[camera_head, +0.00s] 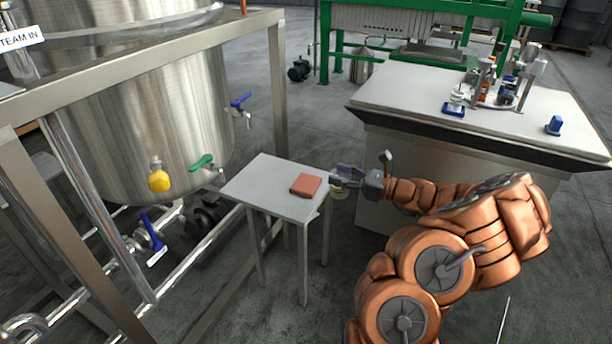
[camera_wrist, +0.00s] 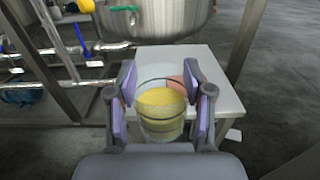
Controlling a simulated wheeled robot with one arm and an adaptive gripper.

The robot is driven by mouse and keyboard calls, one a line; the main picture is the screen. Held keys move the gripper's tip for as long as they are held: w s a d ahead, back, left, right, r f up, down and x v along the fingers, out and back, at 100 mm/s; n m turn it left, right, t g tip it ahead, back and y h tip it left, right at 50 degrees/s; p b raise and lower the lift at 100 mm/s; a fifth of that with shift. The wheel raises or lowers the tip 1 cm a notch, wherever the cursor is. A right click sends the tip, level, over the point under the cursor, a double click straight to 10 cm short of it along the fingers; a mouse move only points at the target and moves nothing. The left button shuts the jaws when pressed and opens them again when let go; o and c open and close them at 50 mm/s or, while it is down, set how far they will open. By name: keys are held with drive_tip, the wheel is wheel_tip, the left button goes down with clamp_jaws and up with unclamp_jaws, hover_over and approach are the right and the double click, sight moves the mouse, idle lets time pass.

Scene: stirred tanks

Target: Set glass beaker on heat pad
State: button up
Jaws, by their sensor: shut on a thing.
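A glass beaker with yellow contents (camera_wrist: 160,122) stands upright between the two purple-padded fingers of my gripper (camera_wrist: 160,95) in the wrist view. My gripper (camera_head: 338,181) is shut on it. In the head view the beaker (camera_head: 338,194) is mostly hidden by the gripper, at the right edge of a small grey table (camera_head: 262,187). A flat reddish square pad (camera_head: 306,185), which looks like the heat pad, lies on that table just left of the gripper. In the wrist view the pad (camera_wrist: 176,82) shows partly behind the beaker. The beaker is apart from the pad.
A large steel tank (camera_head: 140,120) with valves and a metal frame (camera_head: 278,85) stands left of the table. A bench (camera_head: 420,115) with lab equipment (camera_head: 495,85) stands at the right. The left part of the small table is clear.

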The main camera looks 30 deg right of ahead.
drive_tip(key=shift+w+a+f+b, duration=0.35)
drive_tip(key=shift+w+f+b, duration=0.55)
drive_tip(key=shift+w, duration=1.55)
drive_tip(key=shift+w+a+f+b, duration=0.3)
drive_tip(key=shift+w+f+b, duration=0.65)
drive_tip(key=shift+w, duration=1.5)
drive_tip(key=shift+w+a+f+b, duration=0.35)
drive_tip(key=shift+w+f+b, duration=0.55)
drive_tip(key=shift+w, duration=1.55)
drive_tip(key=shift+r, duration=0.3)
drive_tip(key=shift+f, duration=0.15)
drive_tip(key=o, duration=1.3)
drive_tip(key=shift+o, duration=0.2)
